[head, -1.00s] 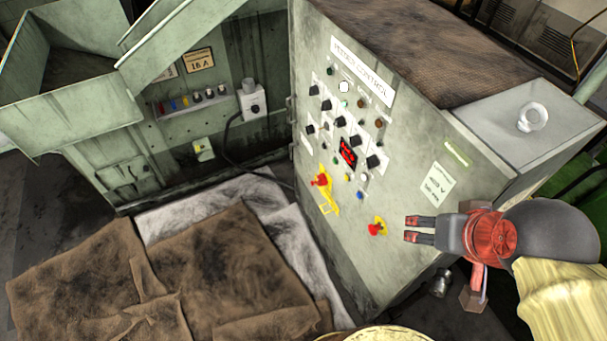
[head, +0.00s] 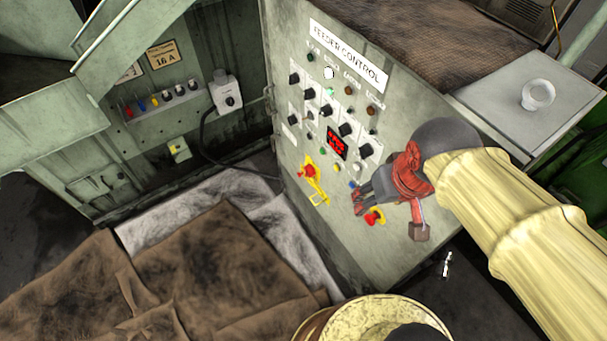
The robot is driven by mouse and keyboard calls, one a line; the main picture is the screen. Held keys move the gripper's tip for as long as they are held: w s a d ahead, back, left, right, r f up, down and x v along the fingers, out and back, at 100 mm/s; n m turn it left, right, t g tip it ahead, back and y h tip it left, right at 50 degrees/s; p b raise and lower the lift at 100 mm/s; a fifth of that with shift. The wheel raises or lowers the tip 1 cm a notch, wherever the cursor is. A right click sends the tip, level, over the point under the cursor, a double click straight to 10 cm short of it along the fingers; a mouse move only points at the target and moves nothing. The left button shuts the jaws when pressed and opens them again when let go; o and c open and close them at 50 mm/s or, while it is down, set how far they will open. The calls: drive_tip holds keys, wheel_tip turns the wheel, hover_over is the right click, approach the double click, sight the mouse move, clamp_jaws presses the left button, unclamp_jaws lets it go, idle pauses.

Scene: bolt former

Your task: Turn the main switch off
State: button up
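The feeder control cabinet (head: 352,245) fills the middle of the head view. A red rotary handle on a yellow plate (head: 310,172), which looks like the main switch, sits low on the panel's left side. My gripper (head: 358,200) is in front of the lower panel, to the right of this handle and apart from it. Its fingers point left, with a narrow gap between the tips and nothing visible between them. A red mushroom button on a yellow base (head: 375,217) is just below the fingers. I cannot tell how far the fingers are from the panel.
Black knobs, lamps and a red display (head: 337,143) sit above the handle. A grey wall box (head: 227,94) with a cable is at the left. Brown cloths (head: 215,270) cover the floor in front.

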drive_tip(key=w+a+f+n+g+h+b, duration=0.25)
drive_tip(key=w+a+f, duration=0.2)
drive_tip(key=f, duration=0.55)
drive_tip(key=w+a+f+n+g+h+b, duration=0.2)
drive_tip(key=w+a+f+n, duration=0.25)
drive_tip(key=f, duration=0.55)
drive_tip(key=n+t+h+b, duration=0.4)
drive_tip(key=n+t+h, duration=0.7)
drive_tip(key=n, duration=0.5)
approach(309, 172)
drive_tip(key=w+f, duration=0.2)
drive_tip(key=b+x, duration=0.1)
drive_tip(key=x, duration=0.6)
drive_tip(key=shift+d+r, duration=0.2)
drive_tip(key=shift+d, duration=0.05)
drive_tip(key=shift+c, duration=1)
drive_tip(key=c, duration=0.9)
